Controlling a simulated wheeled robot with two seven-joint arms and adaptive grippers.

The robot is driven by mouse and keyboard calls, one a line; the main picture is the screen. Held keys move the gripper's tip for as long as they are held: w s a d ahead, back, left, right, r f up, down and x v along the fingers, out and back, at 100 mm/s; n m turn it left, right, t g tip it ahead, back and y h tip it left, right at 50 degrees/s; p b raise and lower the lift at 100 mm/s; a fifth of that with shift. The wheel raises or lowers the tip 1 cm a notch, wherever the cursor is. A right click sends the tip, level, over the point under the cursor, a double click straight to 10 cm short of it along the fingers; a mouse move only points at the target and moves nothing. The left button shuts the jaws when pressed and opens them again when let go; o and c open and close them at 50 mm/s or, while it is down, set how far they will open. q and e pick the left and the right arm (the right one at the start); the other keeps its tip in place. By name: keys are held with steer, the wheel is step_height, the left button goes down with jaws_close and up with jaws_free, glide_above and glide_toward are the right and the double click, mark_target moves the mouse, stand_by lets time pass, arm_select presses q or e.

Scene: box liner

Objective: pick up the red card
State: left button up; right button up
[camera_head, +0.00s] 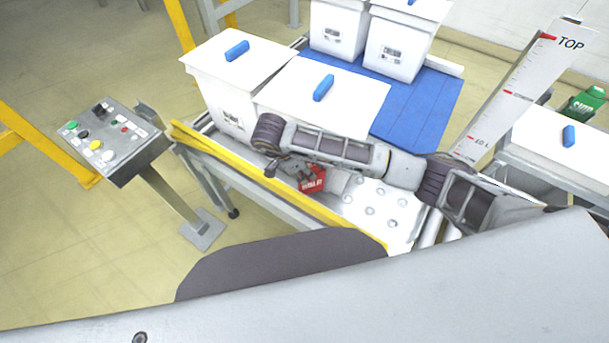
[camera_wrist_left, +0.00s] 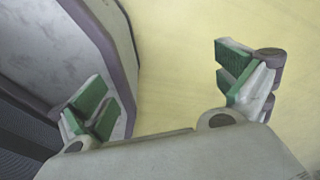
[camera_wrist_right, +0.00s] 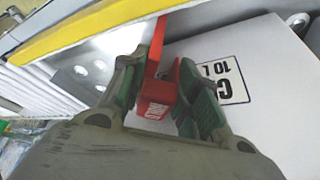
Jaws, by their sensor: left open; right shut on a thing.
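The red card (camera_head: 312,182) has white lettering and hangs at my right gripper (camera_head: 302,172), above the white conveyor section. In the right wrist view the red card (camera_wrist_right: 157,95) is between the two green-padded fingers of my right gripper (camera_wrist_right: 158,82), which is shut on it. Part of the card is hidden by the fingers. My left gripper (camera_wrist_left: 167,85) shows only in the left wrist view. Its green-padded fingers are wide apart with nothing between them, over the yellowish floor.
White lidded boxes with blue handles (camera_head: 323,88) stand just behind my right arm. A yellow rail (camera_head: 270,190) runs along the conveyor's near edge. A button panel (camera_head: 113,138) stands at left, and a TOP-marked gauge board (camera_head: 520,85) at right.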

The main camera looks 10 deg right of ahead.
step_height(320, 180, up, 9)
steer(key=p, duration=0.2)
arm_select(q)
steer(key=shift+s+d+r+b, duration=0.1)
steer(key=shift+s+d+b, duration=0.15)
steer(key=shift+s+b, duration=0.45)
arm_select(e)
steer(key=s+a, duration=1.4)
steer(key=shift+f, duration=0.25)
arm_select(q)
steer(key=shift+w+d, duration=0.1)
steer(key=shift+d, duration=0.65)
arm_select(e)
steer(key=shift+w+d, duration=0.1)
arm_select(q)
steer(key=shift+a, duration=0.15)
steer(key=shift+a, duration=0.7)
steer(key=shift+d, duration=0.1)
